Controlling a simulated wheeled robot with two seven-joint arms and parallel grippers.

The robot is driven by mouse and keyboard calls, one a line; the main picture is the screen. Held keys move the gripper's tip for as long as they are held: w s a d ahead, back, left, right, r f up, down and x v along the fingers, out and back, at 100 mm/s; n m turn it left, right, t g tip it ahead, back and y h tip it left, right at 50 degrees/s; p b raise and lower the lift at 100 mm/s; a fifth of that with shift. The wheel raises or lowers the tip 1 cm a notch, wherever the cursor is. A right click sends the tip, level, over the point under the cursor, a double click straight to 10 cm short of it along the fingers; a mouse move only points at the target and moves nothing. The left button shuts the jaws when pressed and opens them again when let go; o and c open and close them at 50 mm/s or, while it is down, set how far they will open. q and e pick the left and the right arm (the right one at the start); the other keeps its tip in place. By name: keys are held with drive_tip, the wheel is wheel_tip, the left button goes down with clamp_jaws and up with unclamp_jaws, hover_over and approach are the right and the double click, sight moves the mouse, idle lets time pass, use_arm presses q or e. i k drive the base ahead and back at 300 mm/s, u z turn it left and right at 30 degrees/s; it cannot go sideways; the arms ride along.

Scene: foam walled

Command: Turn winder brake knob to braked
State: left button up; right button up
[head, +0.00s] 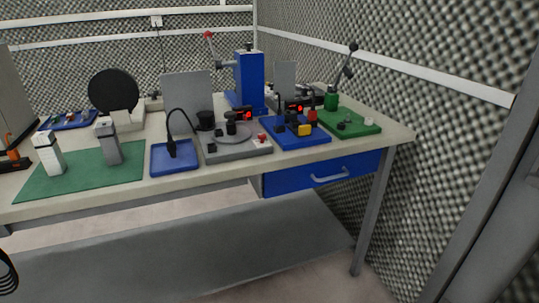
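No part is plainly marked as the winder or its brake knob. A grey unit (240,152) on the table carries a round grey disc (235,136) with a black post (231,127), a small black knob (211,148) at front left and a red control (262,138) at front right. A green-based unit (362,126) at the right has a small black part on top and a black-tipped lever (346,66) behind it. Knob settings are too small to read. Neither gripper can be made out.
A blue-based unit (297,142) with yellow and red parts stands between the grey and green units. A blue tray (174,168) and green mat (80,185) lie left. A blue press (249,80) stands behind. A drawer (320,175) hangs underneath. Foam walls close the back and right.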

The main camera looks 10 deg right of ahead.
sight(262, 136)
drive_tip(key=u, duration=0.7)
drive_tip(key=k, duration=0.15)
drive_tip(key=z, duration=1.7)
drive_tip(key=i, duration=0.7)
drive_tip(key=u, duration=0.2)
